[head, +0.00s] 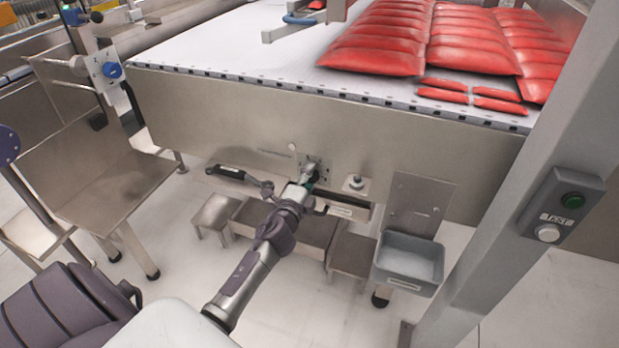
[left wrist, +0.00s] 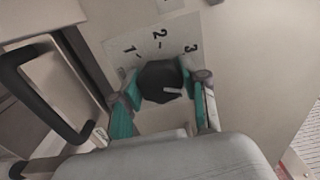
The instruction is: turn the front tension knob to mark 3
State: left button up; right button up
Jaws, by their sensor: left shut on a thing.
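The front tension knob is a black round knob (left wrist: 160,82) on a pale plate (left wrist: 128,66) with marks 1, 2 and 3, in the left wrist view. Mark 3 (left wrist: 191,49) is up and right of the knob. A short white line on the knob's lower right part points to the right, not clearly at a mark. My left gripper (left wrist: 160,92) has its green fingers on either side of the knob, shut on it. In the head view my left gripper (head: 309,184) reaches the machine's front panel and mostly hides the knob. My right gripper is not in view.
A black handle (left wrist: 40,95) is left of the knob in the left wrist view. In the head view a small round knob (head: 356,182) and a grey bin (head: 409,262) are to the right. Red bags (head: 375,45) lie on the belt. A post (head: 530,150) stands at right.

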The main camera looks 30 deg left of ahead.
pick_arm(q)
jog(key=shift+n, duration=1.9)
jog(key=n+p, duration=0.1)
jog(key=n, duration=0.3)
jog(key=shift+f+p, duration=0.1)
jog(key=shift+p, duration=0.3)
jog(key=shift+f+n+p, duration=0.1)
jog(key=shift+n+p, duration=0.3)
jog(key=shift+n, duration=0.7)
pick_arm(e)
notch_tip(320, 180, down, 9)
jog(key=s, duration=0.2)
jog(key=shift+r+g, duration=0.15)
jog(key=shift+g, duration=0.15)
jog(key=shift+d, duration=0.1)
pick_arm(q)
jog(key=o, duration=1.2)
jog(key=shift+c, duration=0.2)
jog(key=v, duration=1.2)
